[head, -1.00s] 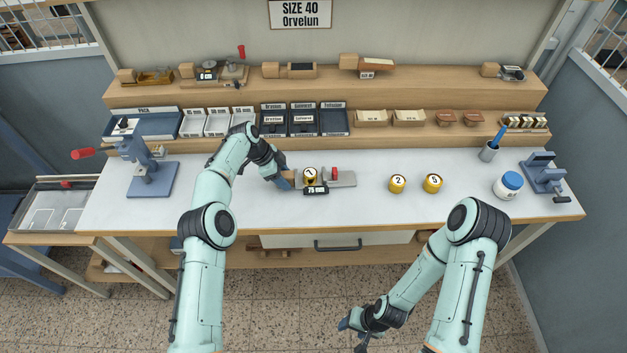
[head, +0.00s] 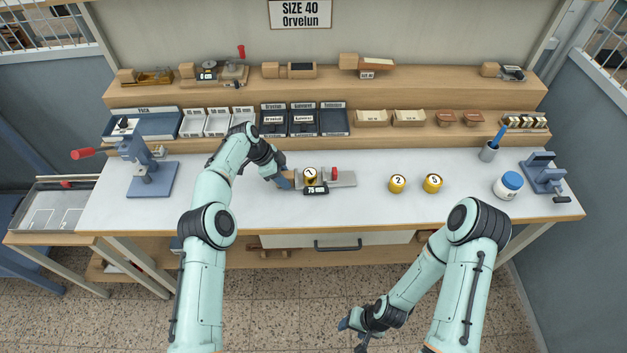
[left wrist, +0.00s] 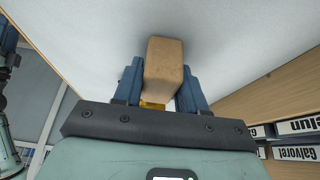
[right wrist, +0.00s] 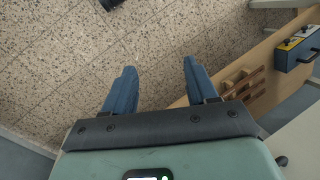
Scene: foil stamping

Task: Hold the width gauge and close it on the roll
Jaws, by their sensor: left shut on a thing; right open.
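The width gauge (head: 345,180) lies on the bench, a grey bar with a red knob, a small dark display and a wooden handle. A yellow roll marked 1 (head: 310,178) stands at the gauge, between the handle and the red knob; whether the jaws touch it I cannot tell. My left gripper (head: 287,181) is shut on the wooden handle, which also shows between its fingers in the left wrist view (left wrist: 163,75). The gripper hides part of the handle. My right gripper (head: 357,330) is open and empty, low in front of the bench; its spread fingers show in the right wrist view (right wrist: 157,88).
Rolls marked 2 (head: 397,184) and 5 (head: 433,183) stand to the right on the bench. A blue press (head: 150,175) is at the left, a blue-lidded jar (head: 508,186) and a blue stand (head: 543,175) at the right. Shelves with trays rise behind.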

